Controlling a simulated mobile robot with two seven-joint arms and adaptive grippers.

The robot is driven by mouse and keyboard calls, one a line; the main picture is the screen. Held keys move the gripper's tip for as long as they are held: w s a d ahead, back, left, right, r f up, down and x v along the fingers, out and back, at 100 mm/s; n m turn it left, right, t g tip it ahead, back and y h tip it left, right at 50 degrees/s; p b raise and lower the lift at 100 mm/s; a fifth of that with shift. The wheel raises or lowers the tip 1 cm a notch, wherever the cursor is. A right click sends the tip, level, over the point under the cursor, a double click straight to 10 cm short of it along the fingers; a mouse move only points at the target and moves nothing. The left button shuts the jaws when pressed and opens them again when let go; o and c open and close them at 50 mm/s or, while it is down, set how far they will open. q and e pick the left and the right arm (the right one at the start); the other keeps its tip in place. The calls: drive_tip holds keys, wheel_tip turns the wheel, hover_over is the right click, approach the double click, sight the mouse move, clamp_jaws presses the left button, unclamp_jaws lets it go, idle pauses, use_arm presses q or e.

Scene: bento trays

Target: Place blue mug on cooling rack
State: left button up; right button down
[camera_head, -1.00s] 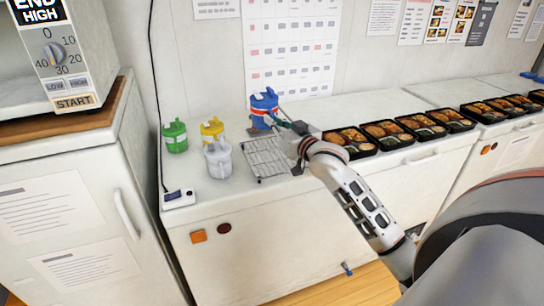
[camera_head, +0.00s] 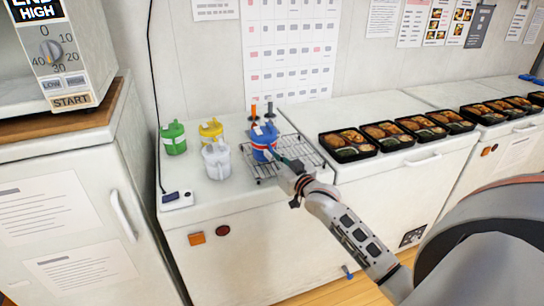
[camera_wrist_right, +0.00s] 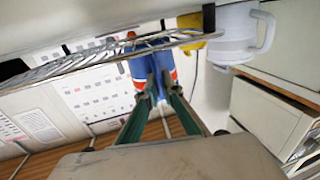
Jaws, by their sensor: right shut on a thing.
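The blue mug (camera_head: 262,142), with a red and white pattern, is upright over the left part of the wire cooling rack (camera_head: 309,150). My right gripper (camera_head: 283,160) reaches in from the right and is shut on the mug. In the right wrist view, turned upside down, the two green fingers (camera_wrist_right: 154,92) close on the blue mug (camera_wrist_right: 148,68), whose base is at the wires of the rack (camera_wrist_right: 85,62). I cannot tell whether its base fully rests on the wires. My left gripper is not in view.
A white mug (camera_head: 216,160), a yellow mug (camera_head: 211,130) and a green mug (camera_head: 173,138) stand left of the rack. Two upright items with orange and black tops (camera_head: 261,110) stand behind the blue mug. Several bento trays (camera_head: 348,146) line the counter to the right.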

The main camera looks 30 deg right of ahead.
drive_tip(key=shift+r, duration=0.2)
drive_tip(key=c, duration=2.2)
unclamp_jaws()
drive_tip(key=shift+f, duration=0.2)
drive_tip(key=s, duration=1.2)
drive_tip(key=s+a+f+n+g+y, duration=0.1)
drive_tip(key=s+a+f+g, duration=0.1)
drive_tip(key=s+a+f, duration=0.5)
drive_tip(key=s+a+f+n+g+y, duration=0.1)
drive_tip(key=s+a+f+n+g, duration=0.1)
drive_tip(key=s+a+f, duration=0.4)
drive_tip(key=s+a+f+n+g+y, duration=0.1)
drive_tip(key=s+a+f+g, duration=0.2)
drive_tip(key=s+a+f, duration=0.4)
drive_tip(key=shift+s+a+f+n, duration=0.15)
drive_tip(key=shift+a+f, duration=0.5)
drive_tip(key=shift+f, duration=0.6)
drive_tip(key=shift+s+a+f+n, duration=0.1)
drive_tip(key=shift+a+f, duration=0.6)
drive_tip(key=shift+f, duration=0.55)
drive_tip(key=shift+s+a+f+n, duration=0.15)
drive_tip(key=shift+a+f, duration=0.5)
drive_tip(key=shift+f, duration=0.6)
drive_tip(key=shift+w, duration=0.1)
